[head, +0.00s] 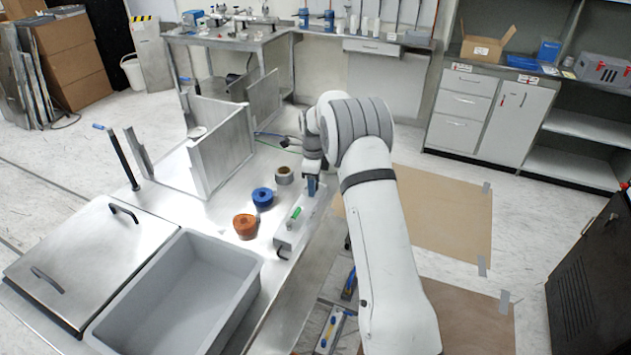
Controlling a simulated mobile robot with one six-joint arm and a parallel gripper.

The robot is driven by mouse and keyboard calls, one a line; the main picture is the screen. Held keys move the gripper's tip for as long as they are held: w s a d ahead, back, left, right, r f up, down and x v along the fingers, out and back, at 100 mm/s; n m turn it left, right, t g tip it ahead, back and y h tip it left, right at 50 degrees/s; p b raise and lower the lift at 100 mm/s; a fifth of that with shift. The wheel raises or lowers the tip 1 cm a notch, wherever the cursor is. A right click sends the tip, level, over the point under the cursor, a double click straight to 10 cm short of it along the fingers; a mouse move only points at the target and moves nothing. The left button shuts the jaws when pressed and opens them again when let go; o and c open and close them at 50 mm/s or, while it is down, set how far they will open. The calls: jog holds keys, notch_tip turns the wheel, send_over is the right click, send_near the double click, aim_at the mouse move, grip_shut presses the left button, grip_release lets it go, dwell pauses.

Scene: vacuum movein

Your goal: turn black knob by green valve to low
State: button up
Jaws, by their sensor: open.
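A pale box-shaped unit (297,231) stands at the right edge of the metal bench. A small green valve (296,212) shows on its top. A dark part shows at the unit's near end, but it is too small to tell whether it is the black knob. My gripper (312,190) points down at the far end of the unit, just beyond the green valve. It is open; whether it touches anything cannot be seen. My arm hides part of the unit's right side.
A grey bin (246,262) and a lidded metal box (80,262) are nearer. Upright metal plates (222,152) stand at the left.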

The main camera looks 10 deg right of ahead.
jog(key=shift+c, duration=0.6)
jog(key=c, duration=0.9)
jog(key=shift+d, duration=0.1)
